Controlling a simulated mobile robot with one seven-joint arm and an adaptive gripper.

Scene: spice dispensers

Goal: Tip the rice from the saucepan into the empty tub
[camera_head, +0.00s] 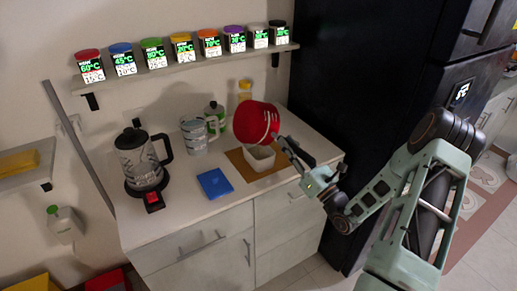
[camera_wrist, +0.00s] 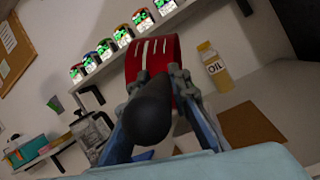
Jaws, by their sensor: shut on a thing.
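A red saucepan (camera_head: 254,121) is up in the air, tilted, above the white tub (camera_head: 258,161) at the counter's right part. It also shows in the wrist view (camera_wrist: 158,52), with pale stripes on its side. My gripper (camera_head: 284,146) is shut on the saucepan's dark handle (camera_wrist: 152,112), its fingers on both sides of it in the wrist view (camera_wrist: 155,88). The tub stands on a brown mat (camera_head: 236,158), its upper part partly covered by the saucepan. I cannot make out any rice, and the inside of the tub is not clear.
A shelf (camera_head: 190,58) with several coloured-lid dispensers runs above the counter. A blue flat item (camera_head: 214,184) lies in front. A dark fridge (camera_head: 375,60) borders the right.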

